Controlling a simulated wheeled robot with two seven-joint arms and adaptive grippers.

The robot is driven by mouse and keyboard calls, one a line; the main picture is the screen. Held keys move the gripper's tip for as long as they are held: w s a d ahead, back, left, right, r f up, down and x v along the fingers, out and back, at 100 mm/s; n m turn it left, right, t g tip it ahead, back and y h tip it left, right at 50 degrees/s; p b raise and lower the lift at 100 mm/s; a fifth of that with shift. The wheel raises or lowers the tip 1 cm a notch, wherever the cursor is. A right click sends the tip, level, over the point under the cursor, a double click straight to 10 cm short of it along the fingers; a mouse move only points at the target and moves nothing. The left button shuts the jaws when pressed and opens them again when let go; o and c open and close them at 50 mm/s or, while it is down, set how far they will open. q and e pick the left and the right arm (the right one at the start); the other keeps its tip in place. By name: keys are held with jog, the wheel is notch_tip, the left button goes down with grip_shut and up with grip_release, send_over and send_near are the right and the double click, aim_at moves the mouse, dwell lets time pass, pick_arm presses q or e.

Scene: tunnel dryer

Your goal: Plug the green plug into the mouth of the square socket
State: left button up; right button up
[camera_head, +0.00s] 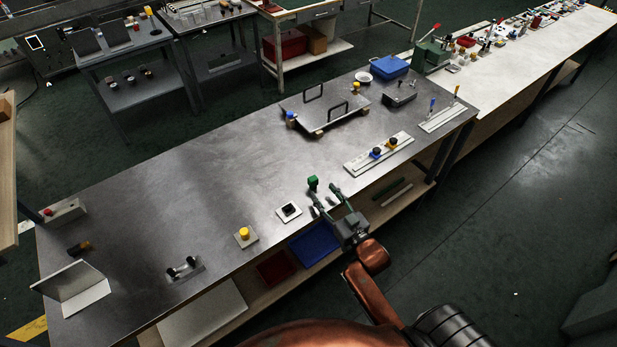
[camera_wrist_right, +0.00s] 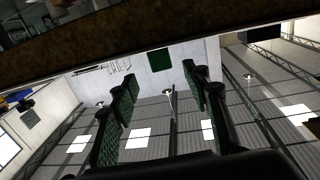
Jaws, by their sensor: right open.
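The green plug (camera_head: 312,183) stands near the front edge of the metal table, just beyond my right gripper's fingertips. The square socket (camera_head: 283,214), a pale square plate with a dark mouth, lies on the table left of the plug and nearer the front edge. My right gripper (camera_head: 322,192) is open and empty, its fingers pointing toward the plug. The plug's lower end is hard to make out. My left gripper is not in view.
A plate with a yellow knob (camera_head: 244,234) sits left of the socket. A rail with blue and black knobs (camera_head: 362,163) lies to the right. A handled metal plate (camera_head: 325,112) is farther back. The table's middle (camera_head: 200,170) is clear. The lower shelf holds a blue tray (camera_head: 314,245).

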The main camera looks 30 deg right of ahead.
aim_at(315, 183)
jog(key=shift+w, duration=0.95)
jog(key=w, duration=0.3)
jog(key=w+b, duration=0.1)
jog(key=w, duration=0.1)
jog(key=shift+w+f, duration=0.15)
jog(key=shift+f, duration=0.1)
jog(key=shift+w, duration=0.2)
jog(key=c, duration=0.4)
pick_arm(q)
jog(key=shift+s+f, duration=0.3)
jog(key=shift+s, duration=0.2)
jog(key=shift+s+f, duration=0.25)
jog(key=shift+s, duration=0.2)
pick_arm(e)
jog(key=c, duration=0.8)
